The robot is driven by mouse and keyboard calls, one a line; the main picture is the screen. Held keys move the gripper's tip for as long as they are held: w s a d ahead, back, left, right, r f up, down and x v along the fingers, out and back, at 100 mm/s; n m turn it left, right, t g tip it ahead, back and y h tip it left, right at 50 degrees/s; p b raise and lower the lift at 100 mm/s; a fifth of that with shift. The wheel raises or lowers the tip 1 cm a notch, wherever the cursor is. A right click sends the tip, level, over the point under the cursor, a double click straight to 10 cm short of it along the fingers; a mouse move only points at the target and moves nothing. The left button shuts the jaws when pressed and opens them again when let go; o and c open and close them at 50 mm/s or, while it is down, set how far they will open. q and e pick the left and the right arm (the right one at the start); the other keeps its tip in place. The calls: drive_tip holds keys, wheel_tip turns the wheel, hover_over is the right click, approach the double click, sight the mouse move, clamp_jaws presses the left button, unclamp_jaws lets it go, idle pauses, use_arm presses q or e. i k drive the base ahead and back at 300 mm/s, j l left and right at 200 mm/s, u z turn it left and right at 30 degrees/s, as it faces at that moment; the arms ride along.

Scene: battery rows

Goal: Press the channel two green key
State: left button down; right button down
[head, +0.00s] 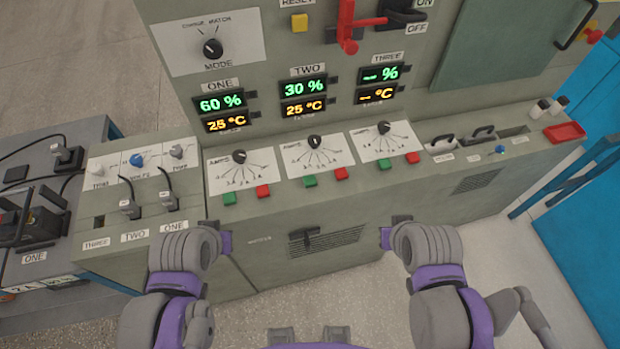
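The channel two green key (310,181) is a small green button on the sloped front ledge of the console, below the TWO dial (316,155). The channel two red key (341,173) is just right of it. The TWO display (303,97) reads 30 % and 25 °C. My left gripper (211,228) is low in front of the console, left of and below the key. My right gripper (401,219) is low in front of it, to the right. Both are apart from the key. Their fingers are mostly hidden behind my arm links, so their opening does not show.
Channel one's green key (230,199) and red key (262,191) are on the left. Channel three's green key (385,165) and red key (413,158) are on the right. A dark handle (308,237) sticks out from the console front. A red tray (564,132) lies far right.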

sight(309, 180)
drive_tip(key=j+z, duration=0.25)
drive_tip(key=k+j+z, duration=0.25)
drive_tip(key=j+z, duration=0.25)
drive_tip(key=j, duration=0.15)
